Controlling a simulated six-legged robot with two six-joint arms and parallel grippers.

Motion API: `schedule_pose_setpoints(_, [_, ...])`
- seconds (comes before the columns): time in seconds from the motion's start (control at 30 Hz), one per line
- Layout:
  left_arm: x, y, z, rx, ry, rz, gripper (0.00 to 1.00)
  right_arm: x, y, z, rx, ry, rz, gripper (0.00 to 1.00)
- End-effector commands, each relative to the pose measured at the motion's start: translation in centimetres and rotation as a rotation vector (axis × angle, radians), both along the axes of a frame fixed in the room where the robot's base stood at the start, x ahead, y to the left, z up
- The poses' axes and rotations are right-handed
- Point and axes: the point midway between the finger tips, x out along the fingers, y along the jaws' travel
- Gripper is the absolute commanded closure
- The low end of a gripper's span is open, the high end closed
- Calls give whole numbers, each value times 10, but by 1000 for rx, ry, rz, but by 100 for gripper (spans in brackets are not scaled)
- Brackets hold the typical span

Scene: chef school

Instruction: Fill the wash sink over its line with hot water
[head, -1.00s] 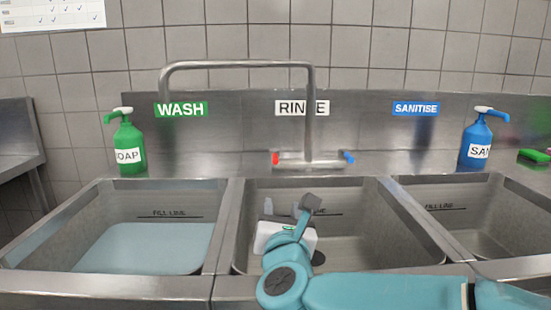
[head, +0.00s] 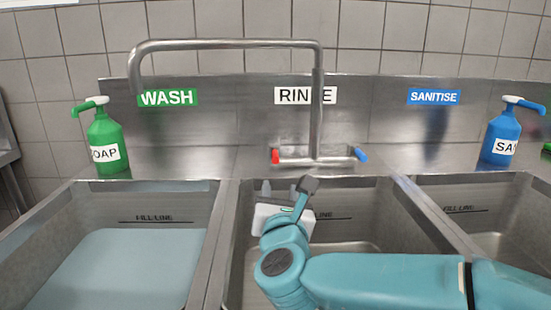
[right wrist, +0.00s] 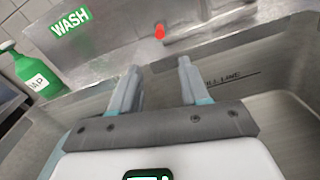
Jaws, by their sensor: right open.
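The wash sink (head: 150,200) is at the left below the green WASH sign (head: 168,97). It holds pale blue water (head: 120,262), whose surface is below the fill line (head: 153,219). The tap spout (head: 230,43) is swung left and its end hangs on the wash side. I see no stream. The tap has a red handle (head: 275,157) and a blue handle (head: 361,154). My right gripper (head: 280,190) is over the rinse sink, open and empty, apart from the red handle. In the right wrist view its fingers (right wrist: 160,75) point toward the red handle (right wrist: 160,31). My left gripper is not in view.
The rinse sink (head: 405,215) is in the middle and the sanitise sink (head: 462,200) at the right. A green soap bottle (head: 106,140) stands at the back left, a blue sanitiser bottle (head: 502,135) at the back right. The steel backsplash (head: 240,115) stands behind the tap.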

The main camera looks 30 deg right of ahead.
Motion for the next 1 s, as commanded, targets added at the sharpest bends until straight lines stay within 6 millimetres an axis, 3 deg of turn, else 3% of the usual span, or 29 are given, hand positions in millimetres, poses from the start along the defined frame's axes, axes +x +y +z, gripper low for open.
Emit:
schedule_pose_setpoints(0.17, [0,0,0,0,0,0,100,16,-10,-1,-1,2,-3,55])
schedule_pose_setpoints(0.7, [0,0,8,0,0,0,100,117,-72,0,-1,1,-2,55])
schedule_pose_setpoints(1.0, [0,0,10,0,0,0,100,136,-83,0,0,0,1,55])
